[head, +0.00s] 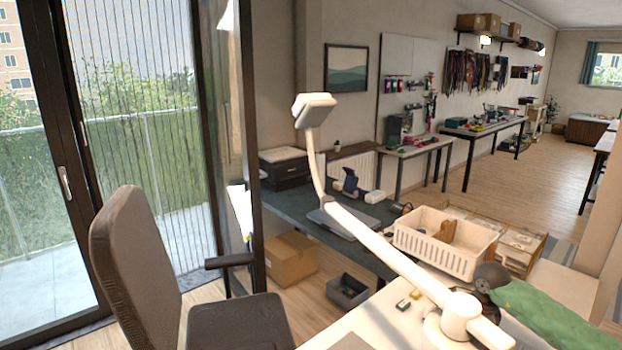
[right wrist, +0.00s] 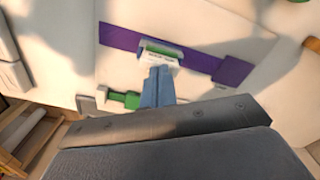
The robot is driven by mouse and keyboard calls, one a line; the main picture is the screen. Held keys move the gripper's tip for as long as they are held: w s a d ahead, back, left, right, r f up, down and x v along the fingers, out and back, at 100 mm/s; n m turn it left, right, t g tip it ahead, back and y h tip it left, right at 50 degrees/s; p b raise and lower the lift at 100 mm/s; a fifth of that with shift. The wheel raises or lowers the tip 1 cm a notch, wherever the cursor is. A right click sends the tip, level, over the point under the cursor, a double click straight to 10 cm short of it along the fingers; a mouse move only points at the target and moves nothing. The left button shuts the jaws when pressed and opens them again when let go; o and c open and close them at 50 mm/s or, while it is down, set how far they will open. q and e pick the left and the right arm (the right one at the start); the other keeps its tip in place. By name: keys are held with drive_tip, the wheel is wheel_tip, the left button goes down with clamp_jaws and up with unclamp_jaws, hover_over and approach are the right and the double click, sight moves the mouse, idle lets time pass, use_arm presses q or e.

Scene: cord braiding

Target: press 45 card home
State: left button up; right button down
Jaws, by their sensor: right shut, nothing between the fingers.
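In the right wrist view my right gripper (right wrist: 160,71) is shut, with its blue fingers together and nothing between them. Its tips are at the lower edge of a small white card (right wrist: 155,57) with dark print too small to read. I cannot tell whether the tips touch the card. The card is at a green and pale blue-grey holder (right wrist: 178,48) on a purple strip (right wrist: 122,38). How deep the card sits is unclear. My left gripper is in neither view.
A green piece (right wrist: 125,99) lies left of my fingers. In the head view a white lamp (head: 378,240) arches over the table. A white basket (head: 440,243) and a green cushion-like thing (head: 548,318) stand nearby. An office chair (head: 135,265) is at left.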

wheel_tip(320, 180, up, 8)
drive_tip(key=p, duration=0.1)
drive_tip(key=shift+p, duration=0.4)
idle(0.5)
